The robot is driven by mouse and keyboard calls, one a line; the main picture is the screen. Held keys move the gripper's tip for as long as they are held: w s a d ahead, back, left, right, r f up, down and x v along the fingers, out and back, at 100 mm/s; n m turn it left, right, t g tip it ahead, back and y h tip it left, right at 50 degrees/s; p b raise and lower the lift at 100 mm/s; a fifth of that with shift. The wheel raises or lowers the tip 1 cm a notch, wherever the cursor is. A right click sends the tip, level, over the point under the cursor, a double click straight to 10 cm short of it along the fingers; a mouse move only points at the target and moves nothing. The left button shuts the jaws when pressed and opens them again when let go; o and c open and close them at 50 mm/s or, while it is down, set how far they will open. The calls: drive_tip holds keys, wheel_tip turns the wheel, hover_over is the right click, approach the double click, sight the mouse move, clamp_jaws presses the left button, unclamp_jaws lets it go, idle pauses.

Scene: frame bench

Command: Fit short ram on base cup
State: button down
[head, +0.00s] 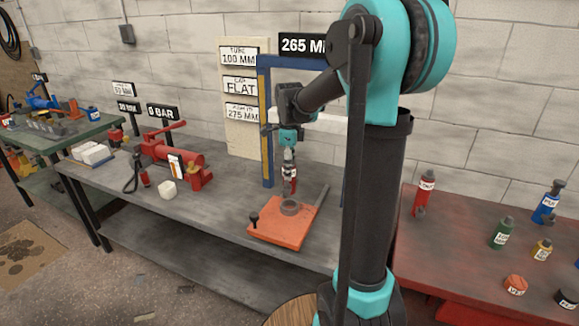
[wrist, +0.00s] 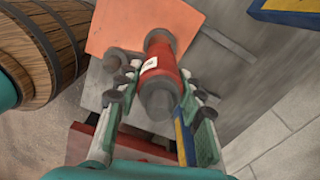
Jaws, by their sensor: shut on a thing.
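My gripper (head: 289,154) is shut on a red ram (head: 290,175) with a white label and grey ends, taken as the short ram. The ram hangs roughly upright below the gripper. In the wrist view the ram (wrist: 161,72) lies between the fingers of my gripper (wrist: 158,78). The base cup (head: 290,207) is a grey ring on an orange base plate (head: 271,228) on the bench. The ram is above the cup in the head view; whether its lower end touches the cup I cannot tell. In the wrist view the ram hides the cup against the orange plate (wrist: 120,25).
A blue frame (head: 266,130) rises behind the plate. A red table (head: 455,240) at right holds several parts.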

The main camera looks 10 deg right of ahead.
sight(289, 188)
drive_tip(key=shift+f, duration=2.2)
drive_tip(key=shift+f, duration=2)
drive_tip(key=c, duration=0.9)
unclamp_jaws()
drive_tip(key=shift+r, duration=0.15)
wheel_tip(289, 188, up, 12)
drive_tip(key=shift+f, duration=0.1)
drive_tip(key=s+d+f+n+t, duration=0.1)
drive_tip(key=s+f+n, duration=0.4)
drive_tip(key=s+n, duration=0.2)
drive_tip(key=s+d+f+n+t, duration=0.1)
drive_tip(key=s+f+n, duration=0.4)
drive_tip(key=s+n, duration=0.2)
drive_tip(key=s+d+f+n+t, duration=0.2)
drive_tip(key=s+f+n, duration=0.4)
drive_tip(key=s+n, duration=0.1)
drive_tip(key=shift+s+n, duration=0.4)
drive_tip(key=shift+s, duration=0.2)
